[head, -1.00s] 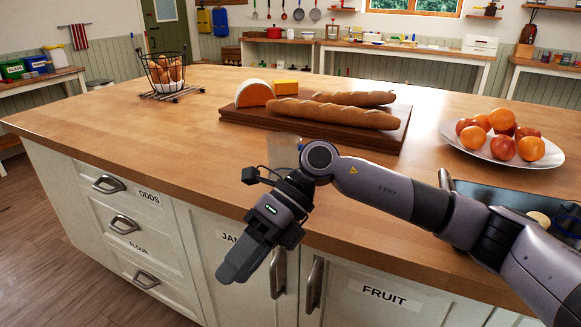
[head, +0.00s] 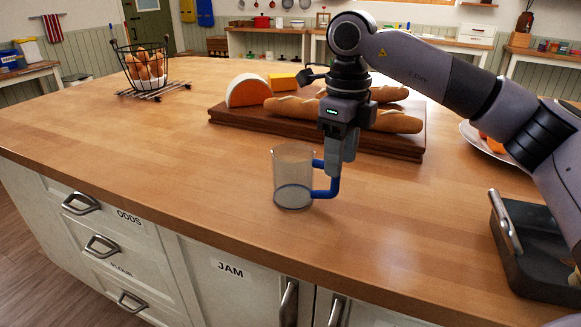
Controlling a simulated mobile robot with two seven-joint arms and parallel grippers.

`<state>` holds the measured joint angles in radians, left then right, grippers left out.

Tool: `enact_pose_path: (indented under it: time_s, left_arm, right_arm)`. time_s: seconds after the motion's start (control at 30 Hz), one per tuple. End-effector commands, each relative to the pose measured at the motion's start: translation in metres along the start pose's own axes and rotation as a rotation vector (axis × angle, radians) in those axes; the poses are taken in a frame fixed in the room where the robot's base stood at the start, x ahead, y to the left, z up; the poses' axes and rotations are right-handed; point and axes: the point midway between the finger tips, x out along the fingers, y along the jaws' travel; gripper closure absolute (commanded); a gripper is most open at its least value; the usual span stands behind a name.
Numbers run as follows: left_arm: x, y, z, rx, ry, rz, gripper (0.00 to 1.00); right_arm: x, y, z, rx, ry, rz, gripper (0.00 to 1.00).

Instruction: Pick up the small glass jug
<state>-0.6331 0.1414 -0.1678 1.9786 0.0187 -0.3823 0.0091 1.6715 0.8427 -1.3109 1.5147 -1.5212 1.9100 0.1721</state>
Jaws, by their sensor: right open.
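The small glass jug (head: 293,180) stands upright on the wooden island top near its front edge. It is clear, with a blue handle (head: 333,180) on its right side. My right gripper (head: 338,172) points down at the handle, its fingers overlapping the handle's upper part in the head view. It is open; I cannot tell whether the fingers touch the handle or straddle it. My left gripper is not in view.
Behind the jug lies a dark wooden board (head: 225,115) with cheese (head: 248,90) and bread loaves (head: 400,121). A wire egg basket (head: 140,68) stands far left. A dark tray (head: 535,265) is at the right. The counter left of the jug is clear.

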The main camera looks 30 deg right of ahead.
Motion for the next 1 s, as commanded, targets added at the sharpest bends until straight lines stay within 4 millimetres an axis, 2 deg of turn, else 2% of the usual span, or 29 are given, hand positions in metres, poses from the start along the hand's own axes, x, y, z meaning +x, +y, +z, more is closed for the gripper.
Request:
enact_pose_path:
  time_s: [0.17,0.37,0.63,0.93,0.97,1.0]
  left_arm:
    - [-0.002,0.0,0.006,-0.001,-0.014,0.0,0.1]
    - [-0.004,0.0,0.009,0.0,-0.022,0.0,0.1]
    - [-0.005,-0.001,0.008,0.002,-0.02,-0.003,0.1]
    - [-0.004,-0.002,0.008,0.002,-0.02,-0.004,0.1]
    - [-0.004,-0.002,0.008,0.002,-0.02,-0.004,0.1]
    - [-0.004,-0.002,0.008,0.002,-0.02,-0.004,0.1]
  right_arm:
    - [0.006,0.001,0.0,-0.002,0.002,0.001,0.49]
    - [0.027,0.002,0.001,-0.002,0.001,0.001,0.49]
    - [0.066,0.004,0.004,0.0,0.002,0.003,0.49]
    - [0.072,0.004,0.004,-0.001,-0.001,0.002,0.49]
    - [0.072,0.004,0.004,-0.001,-0.001,0.002,0.53]
    - [0.072,0.004,0.004,-0.001,-0.001,0.002,0.66]
